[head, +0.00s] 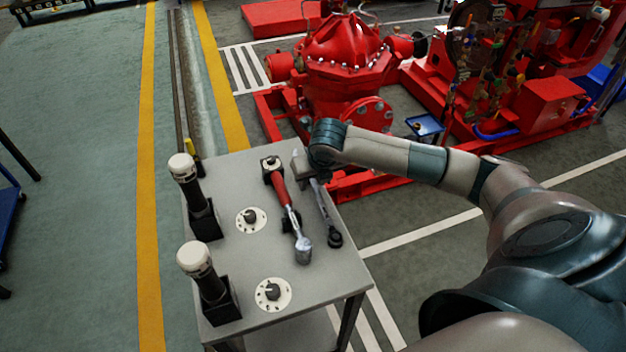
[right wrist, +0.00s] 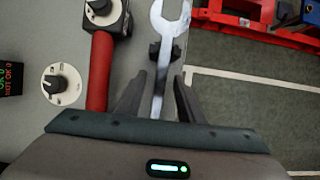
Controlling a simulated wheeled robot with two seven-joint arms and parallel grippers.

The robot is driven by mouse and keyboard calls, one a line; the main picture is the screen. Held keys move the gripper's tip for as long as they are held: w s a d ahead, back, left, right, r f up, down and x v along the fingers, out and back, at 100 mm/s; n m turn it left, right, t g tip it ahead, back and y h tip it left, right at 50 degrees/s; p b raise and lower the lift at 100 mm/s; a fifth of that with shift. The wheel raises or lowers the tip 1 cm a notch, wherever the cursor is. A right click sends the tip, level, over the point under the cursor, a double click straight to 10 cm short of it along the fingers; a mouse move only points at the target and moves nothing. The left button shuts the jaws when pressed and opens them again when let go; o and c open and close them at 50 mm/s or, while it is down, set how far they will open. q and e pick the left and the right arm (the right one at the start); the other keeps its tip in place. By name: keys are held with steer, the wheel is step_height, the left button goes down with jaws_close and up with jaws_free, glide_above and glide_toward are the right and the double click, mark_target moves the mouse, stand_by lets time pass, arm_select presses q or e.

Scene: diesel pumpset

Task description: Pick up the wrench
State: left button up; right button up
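The wrench is a slim silver tool with a dark lower end (head: 325,212), lying on the grey table beside a red-handled tool. Its open jaw end shows at the top of the right wrist view (right wrist: 168,18). My right gripper (head: 309,178) is over the wrench's upper part and hides some of it in the head view. In the right wrist view its two fingers (right wrist: 161,78) are apart, with the wrench's shaft between them and gaps visible at the fingertips. My left gripper is not in view.
The red-handled tool (head: 281,194) lies just left of the wrench on the table (head: 225,170). Two white dials (head: 251,220) and two dark posts with white caps (head: 183,168) stand further left. Red pump machinery (head: 345,60) is behind the table.

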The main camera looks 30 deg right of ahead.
stand_by(0.3)
jaws_close()
stand_by(0.6)
stand_by(0.5)
steer(key=shift+r, duration=0.1)
stand_by(0.4)
